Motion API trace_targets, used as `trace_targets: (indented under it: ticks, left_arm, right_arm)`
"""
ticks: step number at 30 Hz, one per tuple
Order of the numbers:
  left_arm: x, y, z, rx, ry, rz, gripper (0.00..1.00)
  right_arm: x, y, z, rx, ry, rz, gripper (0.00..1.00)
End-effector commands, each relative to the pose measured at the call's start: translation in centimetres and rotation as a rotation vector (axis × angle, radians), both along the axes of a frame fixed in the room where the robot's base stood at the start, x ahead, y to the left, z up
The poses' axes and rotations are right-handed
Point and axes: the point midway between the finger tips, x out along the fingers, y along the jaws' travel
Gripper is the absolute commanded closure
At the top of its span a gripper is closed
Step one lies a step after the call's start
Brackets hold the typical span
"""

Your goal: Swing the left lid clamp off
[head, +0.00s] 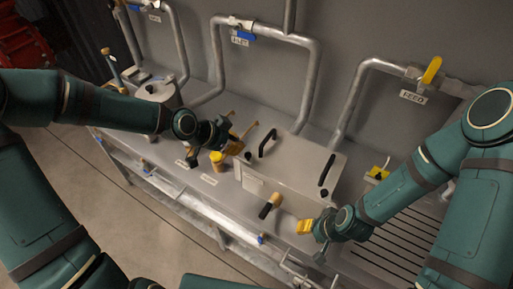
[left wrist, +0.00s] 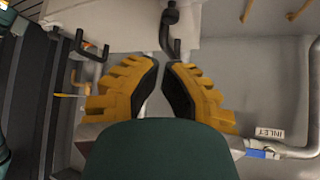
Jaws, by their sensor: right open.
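A pale metal box (head: 295,165) with a lid stands on the bench. The left lid clamp (head: 268,142), a black bent bar, stands at the lid's left end. A similar black bar (head: 327,168) is at its right end. My left gripper (head: 235,147) is beside the box's left end. In the left wrist view its yellow fingers (left wrist: 165,68) lean together with a narrow gap, and a black hooked bar (left wrist: 172,45) ends right at the tips. Whether they touch it is unclear. My right gripper (head: 304,227) is open and empty before the box's front.
Pipes (head: 312,85) run along the wall behind. A slotted drain area (head: 400,245) lies at the right.

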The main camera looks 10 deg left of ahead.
Motion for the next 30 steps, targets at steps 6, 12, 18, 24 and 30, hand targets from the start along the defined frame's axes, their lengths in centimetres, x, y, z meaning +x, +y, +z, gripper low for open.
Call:
trace_targets:
  ticks: [6,12,18,24,30]
  left_arm:
    - [0.4,-0.6,-0.8,-0.001,0.000,-0.002,1.00]
    - [1.5,-1.9,-2.7,-0.001,0.001,-0.004,1.00]
    - [2.8,-3.4,-4.8,-0.003,0.002,-0.003,1.00]
    - [3.9,-4.7,-6.5,-0.002,0.001,-0.002,1.00]
    - [4.4,-5.1,-7.3,0.000,0.001,-0.001,1.00]
  right_arm:
    - [0.0,0.0,-0.4,-0.001,0.000,0.000,0.53]
    - [0.1,0.1,-1.2,-0.002,-0.001,0.000,0.53]
    - [0.1,0.1,-1.7,-0.003,-0.001,0.000,0.53]
    - [0.1,0.1,-1.9,-0.003,0.000,-0.001,0.53]
    - [0.1,0.1,-1.9,-0.004,0.000,-0.001,0.53]
